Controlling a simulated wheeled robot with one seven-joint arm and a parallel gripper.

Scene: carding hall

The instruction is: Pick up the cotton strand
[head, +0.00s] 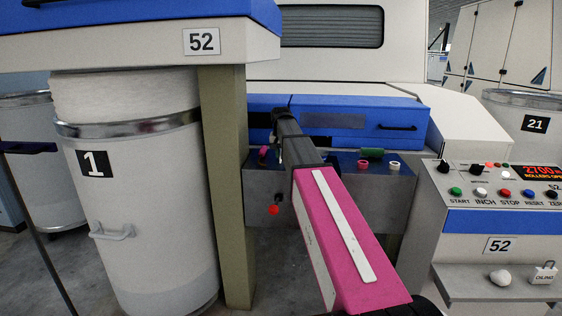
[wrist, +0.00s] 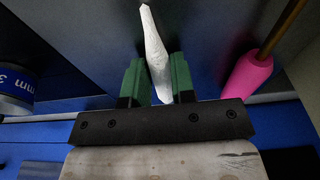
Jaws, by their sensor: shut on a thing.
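The cotton strand (wrist: 153,45) is a white, slender piece in the middle of the wrist view. It narrows towards its far end and stands out beyond the fingers. My gripper (wrist: 158,66) has two green finger pads, one on each side of the strand, and is shut on it. In the head view my pink arm reaches forward to the front of the machine. Its dark end is near the blue panel, and the fingers and the strand cannot be made out there.
A white can marked 1 (head: 140,200) and an olive post (head: 227,190) stand left of my arm. A control panel (head: 497,195) stands at right, with a shelf (head: 470,287) holding a white lump (head: 500,277).

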